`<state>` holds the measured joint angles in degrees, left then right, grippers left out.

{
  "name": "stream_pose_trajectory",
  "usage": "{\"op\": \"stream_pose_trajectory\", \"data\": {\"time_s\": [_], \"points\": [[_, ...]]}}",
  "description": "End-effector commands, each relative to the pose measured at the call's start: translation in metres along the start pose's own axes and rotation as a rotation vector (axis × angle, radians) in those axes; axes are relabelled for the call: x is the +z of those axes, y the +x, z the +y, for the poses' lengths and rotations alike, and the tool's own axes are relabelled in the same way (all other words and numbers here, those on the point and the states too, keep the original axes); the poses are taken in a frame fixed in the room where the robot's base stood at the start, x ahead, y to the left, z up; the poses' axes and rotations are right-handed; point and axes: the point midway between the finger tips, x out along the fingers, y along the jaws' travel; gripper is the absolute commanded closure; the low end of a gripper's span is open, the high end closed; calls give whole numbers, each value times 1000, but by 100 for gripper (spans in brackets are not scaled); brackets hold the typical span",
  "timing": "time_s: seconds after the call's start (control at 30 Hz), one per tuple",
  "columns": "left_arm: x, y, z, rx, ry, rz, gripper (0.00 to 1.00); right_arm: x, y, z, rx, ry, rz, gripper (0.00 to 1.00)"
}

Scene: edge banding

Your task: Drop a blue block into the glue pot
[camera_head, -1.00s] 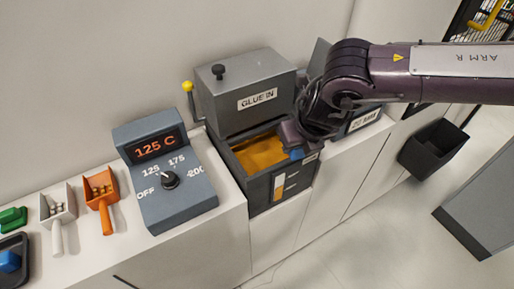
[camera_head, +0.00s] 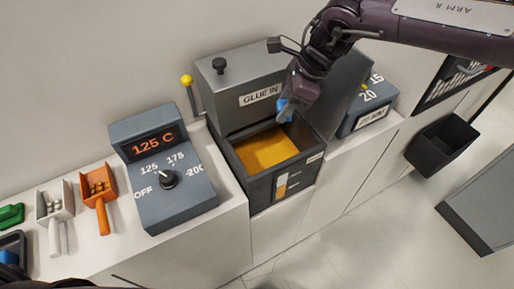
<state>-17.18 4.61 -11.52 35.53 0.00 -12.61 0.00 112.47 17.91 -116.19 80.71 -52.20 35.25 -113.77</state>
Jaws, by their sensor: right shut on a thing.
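The glue pot (camera_head: 261,192) is a dark box marked GLUE IN, with its lid up and amber glue (camera_head: 266,149) showing inside. My right gripper (camera_head: 289,104) comes in from the upper right and is shut on a blue block (camera_head: 285,111). The block is above the back right part of the pot's opening, in front of the grey GLUE IN housing. The fingers partly hide the block. Another blue block (camera_head: 9,257) lies in a dark tray at the lower left. My left gripper is not in view.
A control box (camera_head: 170,195) with a dial reads 125 C, left of the pot. An orange scoop (camera_head: 101,200) and a white scoop (camera_head: 55,218) lie further left. A black bin (camera_head: 441,147) is at the right.

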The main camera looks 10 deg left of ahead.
Motion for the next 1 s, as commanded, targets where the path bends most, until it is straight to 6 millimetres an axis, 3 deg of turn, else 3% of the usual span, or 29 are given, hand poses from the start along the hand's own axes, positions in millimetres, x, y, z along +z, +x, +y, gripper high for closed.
{"op": "stream_pose_trajectory", "data": {"time_s": [0.4,0.77,0.8,0.97,1.0], "points": [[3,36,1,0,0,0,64,-19,45,0,-1,3,1,90],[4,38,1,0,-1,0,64,-21,49,0,-1,3,1,90],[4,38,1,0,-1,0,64,-21,49,0,-1,3,1,64],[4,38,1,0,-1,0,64,-21,49,0,-1,3,1,43],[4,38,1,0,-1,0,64,-21,49,0,-1,3,1,42]]}}
